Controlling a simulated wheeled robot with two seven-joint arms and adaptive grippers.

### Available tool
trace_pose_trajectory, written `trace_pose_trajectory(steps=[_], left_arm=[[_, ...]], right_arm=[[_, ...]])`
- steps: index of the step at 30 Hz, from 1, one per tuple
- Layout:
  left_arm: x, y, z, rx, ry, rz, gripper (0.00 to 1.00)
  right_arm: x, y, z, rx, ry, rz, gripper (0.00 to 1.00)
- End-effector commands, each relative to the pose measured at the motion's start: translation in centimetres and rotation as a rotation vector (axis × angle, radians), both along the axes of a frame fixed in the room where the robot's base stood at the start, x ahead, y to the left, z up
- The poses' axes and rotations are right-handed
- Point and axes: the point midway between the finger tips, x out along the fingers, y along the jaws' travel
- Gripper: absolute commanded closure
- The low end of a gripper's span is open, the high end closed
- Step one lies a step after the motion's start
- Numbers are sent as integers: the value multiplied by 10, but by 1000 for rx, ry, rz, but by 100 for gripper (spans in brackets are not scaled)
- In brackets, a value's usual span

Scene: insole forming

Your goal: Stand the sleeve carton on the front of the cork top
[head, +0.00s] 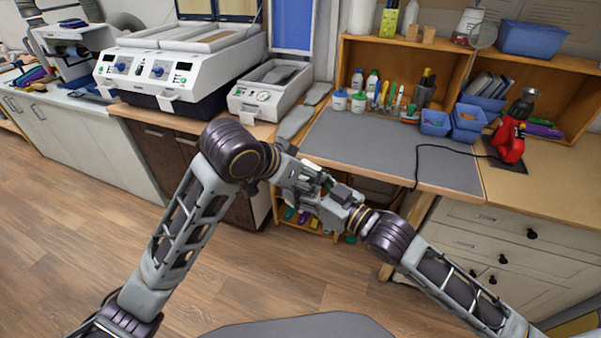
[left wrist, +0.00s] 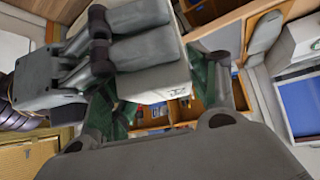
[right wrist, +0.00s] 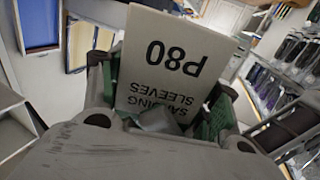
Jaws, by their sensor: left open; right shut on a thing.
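The sleeve carton (right wrist: 160,62) is a pale box printed "P80" and "SANDING SLEEVES", upside down in the right wrist view. My right gripper (head: 338,205) is shut on it. The carton's pale side (left wrist: 155,82) also shows in the left wrist view, with the right gripper's grey fingers across it. My left gripper (head: 308,182) is open, its green-padded fingers on either side of the carton; I cannot tell whether they touch it. In the head view the two grippers meet and mostly hide the carton. A tan top (head: 555,178) lies at right; I cannot tell whether it is the cork top.
A grey mat (head: 395,150) on the middle bench is largely clear. Behind it stand bottles, blue bins (head: 435,122) and a red tool (head: 510,138) with a trailing cord. White machines (head: 180,70) fill the left bench. Both grippers are in front of the bench edge.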

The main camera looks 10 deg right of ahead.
Motion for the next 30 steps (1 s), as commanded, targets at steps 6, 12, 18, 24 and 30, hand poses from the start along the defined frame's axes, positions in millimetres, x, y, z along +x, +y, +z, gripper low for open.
trace_pose_trajectory(steps=[6, 12, 18, 24, 30], left_arm=[[0, 0, 0, 0, 0, 0, 44], [0, 0, 0, 0, 0, 0, 70], [0, 0, 1, -1, -1, 0, 79], [0, 0, 1, -1, -1, 0, 79], [0, 0, 1, -1, -1, 0, 79]], right_arm=[[0, 0, 1, 1, -1, 0, 66], [0, 0, 1, 1, -1, 0, 66], [0, 0, 0, 1, -1, 0, 22], [0, 0, 0, 1, -1, 0, 13], [0, 0, 0, 0, 0, 0, 13]])
